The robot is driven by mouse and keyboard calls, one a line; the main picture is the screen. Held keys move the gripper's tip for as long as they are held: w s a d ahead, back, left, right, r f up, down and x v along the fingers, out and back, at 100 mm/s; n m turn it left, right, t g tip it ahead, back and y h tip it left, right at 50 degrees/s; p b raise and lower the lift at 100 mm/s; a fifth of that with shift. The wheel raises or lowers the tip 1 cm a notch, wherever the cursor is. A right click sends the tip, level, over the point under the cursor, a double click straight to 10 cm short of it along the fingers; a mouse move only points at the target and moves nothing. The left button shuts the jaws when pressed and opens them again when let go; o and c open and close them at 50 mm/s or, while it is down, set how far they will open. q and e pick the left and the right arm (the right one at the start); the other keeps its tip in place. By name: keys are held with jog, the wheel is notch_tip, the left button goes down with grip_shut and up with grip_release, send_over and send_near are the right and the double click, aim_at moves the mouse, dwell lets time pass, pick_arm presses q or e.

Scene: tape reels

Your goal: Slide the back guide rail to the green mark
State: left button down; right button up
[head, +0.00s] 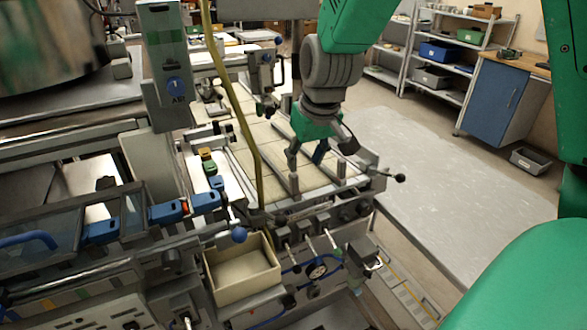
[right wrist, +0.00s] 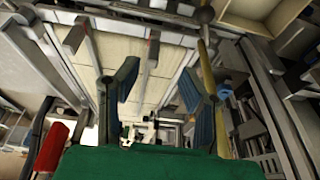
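My right gripper (head: 306,153) hangs over the cream-topped machine bed with its two fingers apart. In the right wrist view the open fingers (right wrist: 158,90) have blue inner pads, and nothing is gripped between them. A grey guide rail with an upright end block (right wrist: 153,42) runs along the bed and appears between the fingers in that view; I cannot tell how near it is. Another grey rail with a block (right wrist: 74,38) lies to its left. Upright rail ends show in the head view (head: 294,184). I cannot tell which rail is the back one. No green mark is discernible. My left gripper is not in view.
A yellow upright bar (head: 243,120) stands left of my right arm. A beige open box (head: 243,268), levers and knobs (head: 316,268) line the near side. A black-knobbed handle (head: 398,178) sticks out right.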

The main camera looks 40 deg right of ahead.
aim_at(294, 174)
jog(key=shift+t, duration=0.5)
jog(key=w+f, duration=0.2)
jog(key=f, duration=0.1)
jog(key=w+d+f, duration=0.1)
jog(key=w+f, duration=0.1)
jog(key=f, duration=0.1)
jog(key=w+f+b, duration=0.1)
jog(key=w+f, duration=0.1)
jog(key=shift+d+f, duration=0.4)
grip_shut()
